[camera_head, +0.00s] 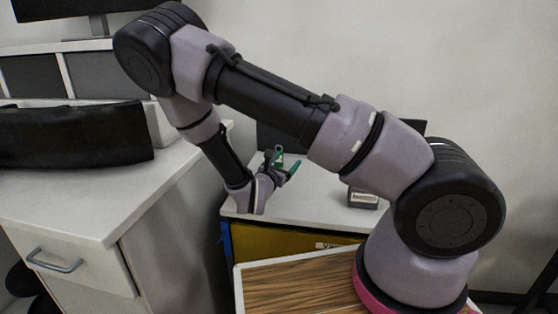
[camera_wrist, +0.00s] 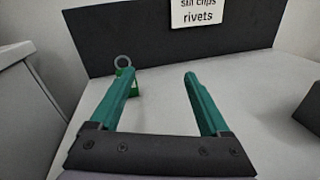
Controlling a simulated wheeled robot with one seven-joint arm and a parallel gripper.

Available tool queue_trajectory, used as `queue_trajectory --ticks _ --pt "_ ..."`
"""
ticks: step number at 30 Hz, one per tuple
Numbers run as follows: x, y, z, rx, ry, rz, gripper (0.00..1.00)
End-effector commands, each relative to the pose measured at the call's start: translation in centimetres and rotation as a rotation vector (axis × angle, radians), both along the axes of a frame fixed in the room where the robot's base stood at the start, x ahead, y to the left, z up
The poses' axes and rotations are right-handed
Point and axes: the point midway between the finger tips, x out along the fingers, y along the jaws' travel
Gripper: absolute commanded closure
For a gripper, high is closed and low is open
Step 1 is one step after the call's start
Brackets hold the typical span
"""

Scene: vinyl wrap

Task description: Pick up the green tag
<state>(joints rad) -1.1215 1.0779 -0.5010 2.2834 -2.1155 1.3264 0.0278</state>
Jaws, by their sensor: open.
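The green tag (camera_wrist: 134,90) with a grey ring at its top stands on the white tabletop, in the wrist view just beyond my gripper's left finger, which hides part of it. In the head view the green tag (camera_head: 278,160) shows small between the finger tips. My gripper (camera_wrist: 157,75) has two teal fingers spread apart with nothing between them. In the head view my gripper (camera_head: 282,166) is low over the white table, close to the tag. I cannot tell whether the left finger touches the tag.
A dark upright panel (camera_wrist: 120,42) with a label reading "rivets" (camera_wrist: 198,14) stands behind the tag. A small dark box (camera_head: 362,198) sits on the white table (camera_head: 315,205) to the right. A white cabinet (camera_head: 95,195) stands left. The tabletop between the fingers is clear.

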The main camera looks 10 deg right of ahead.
Motion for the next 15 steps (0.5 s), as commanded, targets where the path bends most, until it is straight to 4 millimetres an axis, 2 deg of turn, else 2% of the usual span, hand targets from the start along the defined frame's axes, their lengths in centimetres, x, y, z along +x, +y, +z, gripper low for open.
queue_trajectory --ticks 3,6,11,15 --pt "0.5 2.5 -2.1 -0.109 0.035 0.14 0.2" --pt "0.7 3.7 -3.1 -0.156 0.052 0.205 0.2" --pt "1.6 3.8 -3.5 -0.178 0.059 0.232 0.2" --pt "3.6 3.0 -3.5 -0.175 0.059 0.23 0.2"
